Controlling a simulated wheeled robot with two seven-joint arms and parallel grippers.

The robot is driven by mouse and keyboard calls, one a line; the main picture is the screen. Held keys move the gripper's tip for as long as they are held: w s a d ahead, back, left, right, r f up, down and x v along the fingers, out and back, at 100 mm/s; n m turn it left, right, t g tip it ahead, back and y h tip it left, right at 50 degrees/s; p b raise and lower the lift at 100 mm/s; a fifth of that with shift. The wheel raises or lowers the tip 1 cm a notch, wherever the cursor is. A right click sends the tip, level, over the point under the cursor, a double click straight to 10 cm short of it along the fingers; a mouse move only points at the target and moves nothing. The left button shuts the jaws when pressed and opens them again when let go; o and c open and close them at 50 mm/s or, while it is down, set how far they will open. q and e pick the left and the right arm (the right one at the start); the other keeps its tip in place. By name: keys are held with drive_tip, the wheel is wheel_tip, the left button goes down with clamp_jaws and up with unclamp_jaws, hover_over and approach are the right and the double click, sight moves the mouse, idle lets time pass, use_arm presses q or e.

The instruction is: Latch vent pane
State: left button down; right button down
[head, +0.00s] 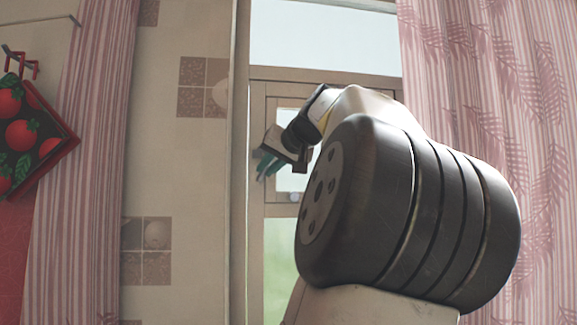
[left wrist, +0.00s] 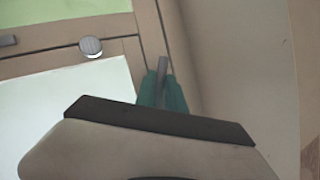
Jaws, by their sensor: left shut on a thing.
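The vent pane (head: 257,112) is a small wood-framed pane in the window, largely covered by my left arm in the head view. Its pale glass shows in the left wrist view (left wrist: 75,105). My left gripper (head: 267,166) is at the pane's left side. In the left wrist view its teal fingers (left wrist: 162,88) are shut on a thin grey bar (left wrist: 162,67), which looks like a latch handle beside the frame's corner. The bar's lower part is hidden between the fingers. A round silvery knob (left wrist: 90,47) sits on the frame, apart from the fingers; it also shows in the head view (head: 294,197). My right gripper is out of view.
Pink patterned curtains hang at the right (head: 490,120) and left (head: 85,190). A tiled wall (head: 180,180) lies left of the window. A tomato-print pot holder (head: 35,130) hangs at the far left. In the left wrist view, a plain reveal (left wrist: 230,70) stands close right of the fingers.

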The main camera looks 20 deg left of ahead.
use_arm(q)
drive_tip(key=n+h, duration=0.1)
drive_tip(key=w+d+n+t+h, duration=0.1)
drive_tip(key=n+h, duration=0.1)
drive_tip(key=shift+d+f, duration=0.15)
drive_tip(key=shift+d, duration=0.15)
idle(0.6)
drive_tip(key=c, duration=1.4)
unclamp_jaws()
drive_tip(key=v, duration=0.7)
drive_tip(key=shift+s+d+r, duration=0.2)
drive_tip(key=shift+s+r, duration=0.05)
drive_tip(key=shift+s, duration=0.05)
